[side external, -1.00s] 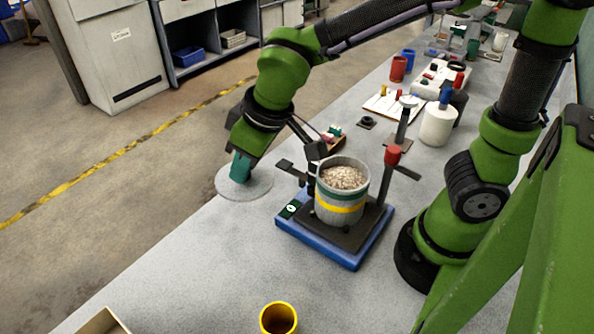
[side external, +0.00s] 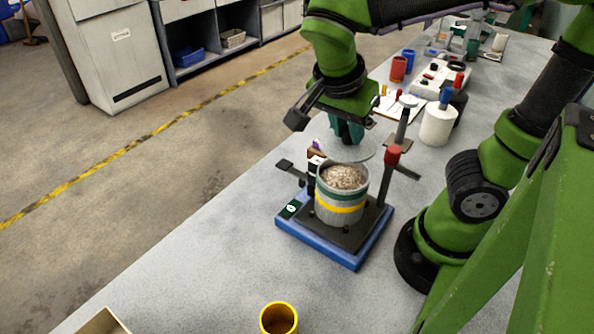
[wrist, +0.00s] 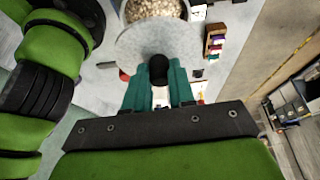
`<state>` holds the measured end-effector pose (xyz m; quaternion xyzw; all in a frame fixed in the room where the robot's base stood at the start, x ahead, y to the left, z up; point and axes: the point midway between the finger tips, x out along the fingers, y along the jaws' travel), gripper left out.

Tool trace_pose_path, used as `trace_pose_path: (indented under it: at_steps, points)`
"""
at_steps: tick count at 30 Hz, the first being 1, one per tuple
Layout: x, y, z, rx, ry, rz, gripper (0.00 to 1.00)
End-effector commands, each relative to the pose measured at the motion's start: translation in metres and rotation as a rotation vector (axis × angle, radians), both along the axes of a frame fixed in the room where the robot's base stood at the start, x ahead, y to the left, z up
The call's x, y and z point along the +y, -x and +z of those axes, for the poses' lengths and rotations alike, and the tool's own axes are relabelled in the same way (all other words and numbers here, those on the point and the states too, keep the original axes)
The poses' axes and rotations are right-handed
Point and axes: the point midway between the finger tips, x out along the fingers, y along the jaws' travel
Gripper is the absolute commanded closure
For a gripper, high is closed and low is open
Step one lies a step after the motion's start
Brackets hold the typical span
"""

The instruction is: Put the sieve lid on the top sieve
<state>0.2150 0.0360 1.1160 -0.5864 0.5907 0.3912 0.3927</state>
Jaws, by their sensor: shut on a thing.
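The sieve lid is a pale, translucent grey disc with a dark knob; it shows in the side view (side external: 366,152) and in the wrist view (wrist: 135,45). My gripper (side external: 346,134) has teal fingers shut on the lid's knob, also seen in the wrist view (wrist: 159,75). The lid hangs just above and behind the top sieve, apart from it. The top sieve (side external: 341,201) is a grey cylinder with green and yellow bands, filled with pale grain, upright on the shaker. In the wrist view the grain (wrist: 157,9) shows past the lid's edge.
The blue-based shaker (side external: 330,245) has side posts, one with a red knob (side external: 392,155) close to the lid's right. A yellow cup (side external: 278,319) stands in front. A white bottle (side external: 437,124) and a clipboard stand behind. The bench left of the shaker is clear.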

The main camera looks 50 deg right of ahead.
Motion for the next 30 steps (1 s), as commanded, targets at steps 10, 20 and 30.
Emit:
trace_pose_path:
  at_steps: [10, 20, 30]
  points:
    - [0.000, 0.000, -0.044, 0.003, 0.000, 0.005, 1.00]
    - [0.000, 0.000, -0.050, -0.002, -0.002, 0.004, 1.00]
    - [0.000, 0.000, -0.059, 0.000, -0.002, 0.003, 1.00]
